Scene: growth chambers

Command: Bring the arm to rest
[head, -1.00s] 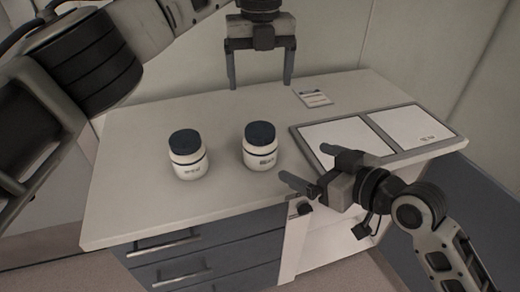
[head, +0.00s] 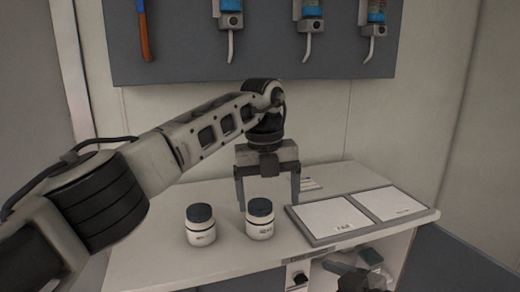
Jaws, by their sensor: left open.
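My left gripper (head: 267,192) hangs pointing down over the counter, behind the two jars. Its two fingers are spread apart with nothing between them, and the right jar partly overlaps the space below them. My left arm reaches in from the left edge, bent above the counter. A dark shape at the bottom edge (head: 350,279), in front of the open shelf, looks like part of my right gripper. Its fingers cannot be made out.
Two white jars with dark lids, left (head: 200,226) and right (head: 260,220), stand upright on the counter (head: 150,250). A grey-framed tray with two white panels (head: 302,233) lies at right. A small card (head: 311,184) lies behind. Dispensers (head: 312,18) hang on the wall panel.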

